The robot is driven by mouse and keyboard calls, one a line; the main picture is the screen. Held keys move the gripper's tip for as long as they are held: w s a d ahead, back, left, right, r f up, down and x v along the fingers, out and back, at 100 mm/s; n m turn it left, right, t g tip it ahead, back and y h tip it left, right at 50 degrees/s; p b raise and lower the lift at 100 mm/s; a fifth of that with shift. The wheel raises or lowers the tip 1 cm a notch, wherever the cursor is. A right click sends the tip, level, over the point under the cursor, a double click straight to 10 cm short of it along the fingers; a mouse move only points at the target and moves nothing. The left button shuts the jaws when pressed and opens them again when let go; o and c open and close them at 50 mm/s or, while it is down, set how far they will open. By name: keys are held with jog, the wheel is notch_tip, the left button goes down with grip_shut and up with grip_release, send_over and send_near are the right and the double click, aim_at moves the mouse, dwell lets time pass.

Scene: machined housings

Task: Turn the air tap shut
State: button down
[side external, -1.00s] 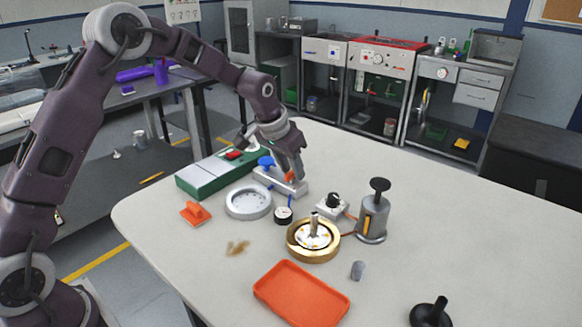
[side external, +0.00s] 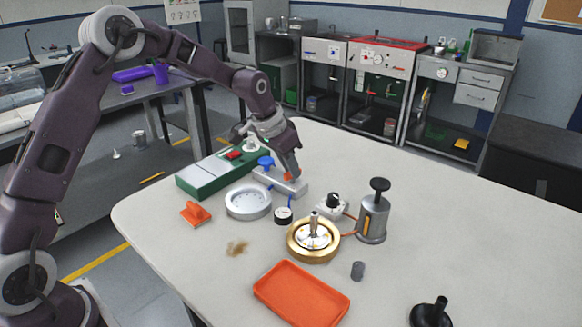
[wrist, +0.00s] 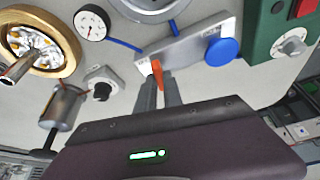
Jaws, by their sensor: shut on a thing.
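The air tap's orange handle (wrist: 157,74) stands on a light grey block (wrist: 188,52), which also carries a round blue knob (wrist: 222,51). In the wrist view the handle lies between my two fingers, and my gripper (wrist: 158,92) is shut on it. In the side view the block (side external: 279,182) lies beside the green box, and my gripper (side external: 289,170) reaches down onto its right part. The orange handle (side external: 288,177) is mostly covered by the fingers there. The small lettering on the block is too small to read.
A green and white box (side external: 212,174), a pale round dish (side external: 248,202), a dial gauge (side external: 283,215) with a blue tube, a brass ring housing (side external: 297,247) and a grey pump (side external: 373,215) surround the block. An orange tray (side external: 280,290) lies in front. The table's right side is mostly clear.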

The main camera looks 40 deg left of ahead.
jog(key=m, duration=0.2)
jog(key=m+h, duration=0.1)
jog(key=m, duration=0.1)
jog(key=shift+a+m+g+h, duration=0.2)
jog(key=shift+m+g+h, duration=0.1)
jog(key=shift+g, duration=0.1)
jog(key=m+g+h, duration=0.1)
jog(key=m, duration=0.2)
jog(key=shift+w+m, duration=0.15)
jog(key=shift+m, duration=0.15)
jog(key=m+g, duration=0.1)
jog(key=m, duration=0.2)
jog(key=shift+m+h, duration=0.3)
jog(key=shift+w+a+m+g, duration=0.15)
jog(key=shift+m+g, duration=0.65)
jog(key=shift+m, duration=0.9)
jog(key=c, duration=1.5)
grip_release()
